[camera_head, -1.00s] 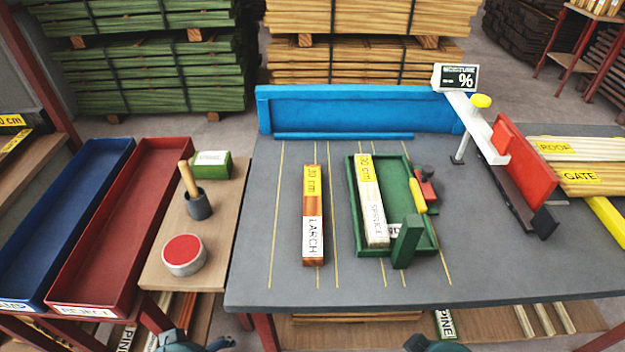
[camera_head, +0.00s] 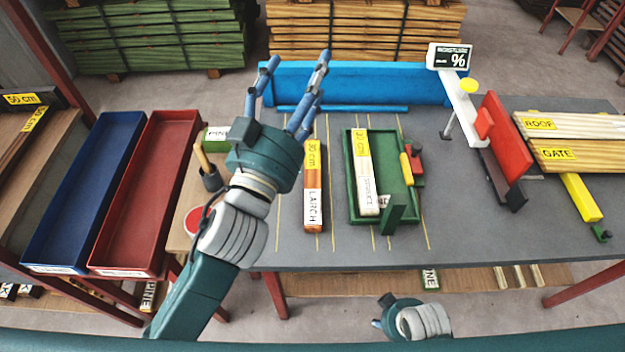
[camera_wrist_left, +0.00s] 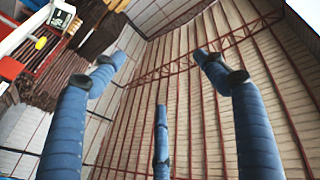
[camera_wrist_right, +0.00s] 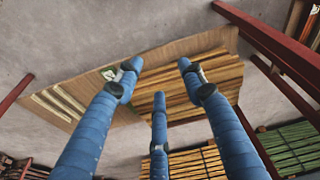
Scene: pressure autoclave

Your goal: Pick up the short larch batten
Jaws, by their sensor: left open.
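The larch batten (camera_head: 313,190) lies on the grey table, with a yellow "30 cm" label at its far end and a white LARCH label toward the near end. My left gripper (camera_head: 290,92) is open and empty. It is raised left of the batten, its fingers pointing up and away toward the blue back board. The left wrist view shows its spread fingers (camera_wrist_left: 160,75) against the roof, with no batten between them. My right gripper (camera_head: 385,312) is low in front of the table. In the right wrist view its fingers (camera_wrist_right: 155,95) are spread and empty over the floor.
A green tray (camera_head: 355,217) holding a spruce batten (camera_head: 366,175) stands right of the larch batten. A blue board (camera_head: 350,85) runs along the back. A moisture meter (camera_head: 448,57) and red fence (camera_head: 505,140) stand right. Blue (camera_head: 80,190) and red (camera_head: 150,190) bins are left.

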